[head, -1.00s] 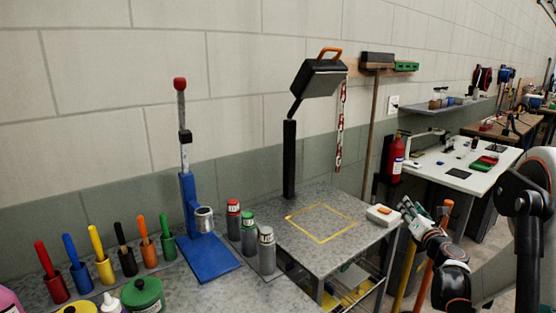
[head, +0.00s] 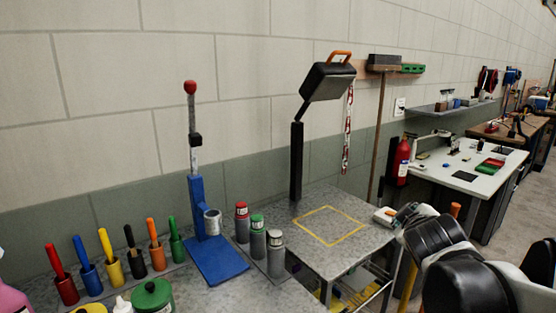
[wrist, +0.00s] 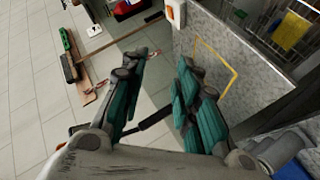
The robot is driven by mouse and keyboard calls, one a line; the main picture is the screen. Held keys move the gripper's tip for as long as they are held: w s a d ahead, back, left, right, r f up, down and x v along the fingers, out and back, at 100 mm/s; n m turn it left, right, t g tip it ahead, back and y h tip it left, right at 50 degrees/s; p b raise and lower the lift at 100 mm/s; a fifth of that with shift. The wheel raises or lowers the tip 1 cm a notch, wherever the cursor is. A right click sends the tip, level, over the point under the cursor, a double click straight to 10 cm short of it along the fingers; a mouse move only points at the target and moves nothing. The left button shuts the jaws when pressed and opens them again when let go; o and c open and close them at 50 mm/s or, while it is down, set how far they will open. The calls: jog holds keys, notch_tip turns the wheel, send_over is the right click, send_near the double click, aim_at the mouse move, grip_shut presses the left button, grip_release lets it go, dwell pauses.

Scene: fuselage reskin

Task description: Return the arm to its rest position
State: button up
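My gripper (wrist: 158,85) shows in the wrist view with its teal-padded fingers spread apart and nothing between them. In the head view my arm's dark and silver links fill the lower right, and they hide the gripper's fingers. The arm overlaps the right edge of the grey bench (head: 290,225) in the picture. In the wrist view the bench's marked surface lies beyond the fingers, to the upper right.
A yellow outlined square (head: 330,226) on the bench is empty. A small white box (head: 384,215) sits at its right edge, partly behind my arm. A blue press (head: 205,225), several cans and colored tool holders stand left. A fire extinguisher (head: 403,160) hangs behind.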

jog(key=s+a+f+m+g+y, duration=0.2)
jog(key=s+a+f+m, duration=0.1)
jog(key=s, duration=0.7)
jog(key=s+a+f+m+g+y, duration=0.2)
jog(key=s+a+f, duration=0.4)
jog(key=s, duration=0.4)
jog(key=shift+s+a+m+g, duration=0.15)
jog(key=shift+a+m+g, duration=0.2)
jog(key=shift+m+g, duration=0.35)
